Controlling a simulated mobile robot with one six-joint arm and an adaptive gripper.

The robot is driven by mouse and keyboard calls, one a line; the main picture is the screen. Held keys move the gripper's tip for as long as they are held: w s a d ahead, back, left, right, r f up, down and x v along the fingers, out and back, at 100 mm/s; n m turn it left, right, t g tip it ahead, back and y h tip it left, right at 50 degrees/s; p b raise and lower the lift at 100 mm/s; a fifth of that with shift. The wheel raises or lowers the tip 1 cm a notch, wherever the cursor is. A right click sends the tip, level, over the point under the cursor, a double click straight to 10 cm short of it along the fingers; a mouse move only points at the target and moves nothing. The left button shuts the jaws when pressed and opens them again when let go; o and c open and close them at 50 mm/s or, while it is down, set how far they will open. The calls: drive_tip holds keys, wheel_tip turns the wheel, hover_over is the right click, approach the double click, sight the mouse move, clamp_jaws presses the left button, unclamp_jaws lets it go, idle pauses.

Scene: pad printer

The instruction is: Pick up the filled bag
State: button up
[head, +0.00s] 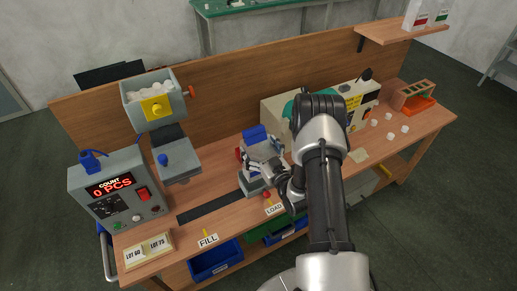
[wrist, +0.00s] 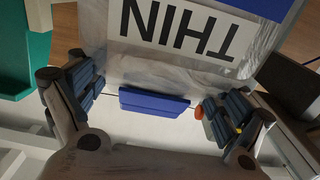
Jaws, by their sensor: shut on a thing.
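The filled bag (wrist: 165,72) is a clear bag with a white label reading "THIN", upside down in the wrist view, and a blue band at its top edge. My gripper (wrist: 152,104) has its two blue-padded fingers on either side of the bag's near end and is shut on it, with the fingers well apart. In the head view my gripper (head: 270,168) is at the grey stand near the LOAD sign. The bag is mostly hidden there by my gripper and the stand. I cannot tell whether the bag still touches the stand.
A beige machine (head: 357,105) is close behind my arm. An orange rack (head: 415,97) and several white pieces are at the right. Blue bins (head: 216,262) sit below the front edge.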

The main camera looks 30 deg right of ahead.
drive_tip(key=shift+r+p, duration=0.65)
drive_tip(key=shift+r, duration=0.65)
